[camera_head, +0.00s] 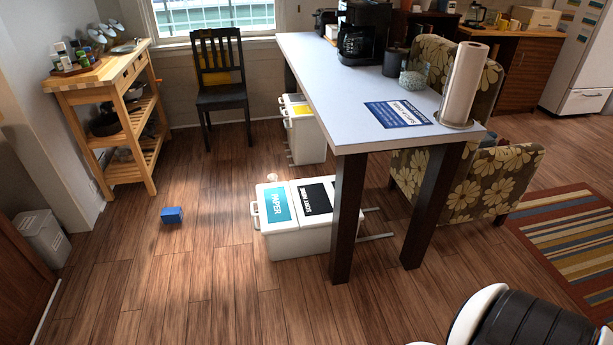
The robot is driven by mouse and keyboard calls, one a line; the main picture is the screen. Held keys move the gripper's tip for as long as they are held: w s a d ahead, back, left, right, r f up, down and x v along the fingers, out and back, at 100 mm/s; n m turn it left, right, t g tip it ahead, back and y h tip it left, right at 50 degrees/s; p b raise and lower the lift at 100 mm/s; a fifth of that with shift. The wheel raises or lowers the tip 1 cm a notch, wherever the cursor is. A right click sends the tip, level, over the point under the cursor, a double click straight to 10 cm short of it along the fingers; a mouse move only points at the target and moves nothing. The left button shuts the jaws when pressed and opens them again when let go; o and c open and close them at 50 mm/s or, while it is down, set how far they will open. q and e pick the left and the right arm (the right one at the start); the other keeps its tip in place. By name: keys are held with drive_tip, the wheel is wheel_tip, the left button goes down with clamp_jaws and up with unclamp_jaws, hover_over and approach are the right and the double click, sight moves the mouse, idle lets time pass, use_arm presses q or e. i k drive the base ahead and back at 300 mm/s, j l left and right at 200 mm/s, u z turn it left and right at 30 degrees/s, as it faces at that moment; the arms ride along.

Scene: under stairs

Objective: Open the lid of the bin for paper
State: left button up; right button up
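The bin for paper (277,206) is a white box on the floor with a teal label reading PAPER on its lid. Its lid lies flat and looks closed. A handle shows at its left side. It is the left one of a joined pair. The right bin (316,197) has a black label on its lid, and it stands partly behind a dark table leg. Neither of my grippers shows in the head view.
The white-topped table (335,93) stands over and right of the bins. Another white bin (305,135) with a yellow label is farther back. The wooden floor in front of the bins is clear.

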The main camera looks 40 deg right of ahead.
sight(275, 202)
drive_tip(key=i+j+z, duration=0.2)
drive_tip(key=j+z, duration=0.15)
drive_tip(key=i+j+z, duration=0.1)
drive_tip(key=j+z, duration=0.25)
drive_tip(key=i+j+z, duration=0.1)
drive_tip(key=j+z, duration=0.25)
drive_tip(key=j, duration=0.15)
drive_tip(key=j+z, duration=0.35)
drive_tip(key=i+j+z, duration=0.1)
drive_tip(key=i, duration=0.2)
drive_tip(key=i+j+z, duration=0.1)
drive_tip(key=i+j, duration=0.05)
drive_tip(key=i, duration=0.1)
